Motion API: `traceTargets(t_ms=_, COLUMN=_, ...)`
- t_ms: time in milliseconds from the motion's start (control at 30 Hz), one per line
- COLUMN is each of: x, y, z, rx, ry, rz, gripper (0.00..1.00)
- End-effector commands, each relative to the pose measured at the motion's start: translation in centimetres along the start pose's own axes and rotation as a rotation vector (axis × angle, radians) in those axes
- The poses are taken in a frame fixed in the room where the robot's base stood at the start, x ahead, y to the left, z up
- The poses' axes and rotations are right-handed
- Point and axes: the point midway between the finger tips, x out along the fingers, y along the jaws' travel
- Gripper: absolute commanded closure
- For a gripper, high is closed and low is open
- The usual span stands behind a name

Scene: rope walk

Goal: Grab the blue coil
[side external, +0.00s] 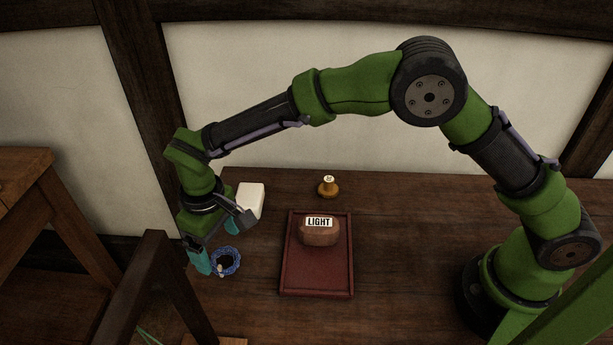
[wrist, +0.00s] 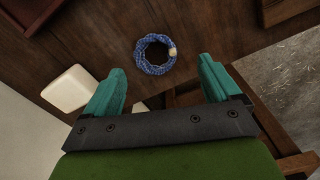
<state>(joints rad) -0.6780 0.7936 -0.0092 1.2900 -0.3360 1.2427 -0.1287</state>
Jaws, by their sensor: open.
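The blue coil (side external: 226,261) is a ring of blue rope with a small pale spot on it, lying flat on the dark wooden table near its left end. In the wrist view the coil (wrist: 155,54) lies beyond the fingertips, roughly centred between them, with its pale spot at its right side. My gripper (side external: 215,246) has teal fingers and is open and empty. In the side view it is just above and left of the coil, one finger beside the coil's left edge. In the wrist view the fingers of my gripper (wrist: 160,76) are wide apart, with the coil not between them.
A white block (side external: 250,200) stands behind the coil. A red tray (side external: 286,270) holds a brown lump labelled LIGHT (side external: 319,235). A small brass-coloured weight (side external: 328,188) stands behind the tray. A dark wooden post (side external: 160,285) rises in front at left.

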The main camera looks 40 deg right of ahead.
Motion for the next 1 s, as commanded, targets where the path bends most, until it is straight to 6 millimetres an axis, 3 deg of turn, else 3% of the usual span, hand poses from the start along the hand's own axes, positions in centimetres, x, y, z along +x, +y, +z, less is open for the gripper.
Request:
traceTargets(t_ms=233, x=3.8, y=0.6, z=0.0, rx=0.001, ry=-0.004, rz=0.001, gripper=0.1)
traceTargets(t_ms=567, x=4.4, y=0.6, z=-0.1, rx=0.001, ry=-0.001, rz=0.0, gripper=0.1)
traceTargets(t_ms=900, x=4.4, y=0.6, z=-0.1, rx=0.001, ry=-0.001, rz=0.0, gripper=0.62)
traceTargets(t_ms=1000, x=4.4, y=0.6, z=-0.1, rx=0.001, ry=-0.001, rz=0.0, gripper=0.71)
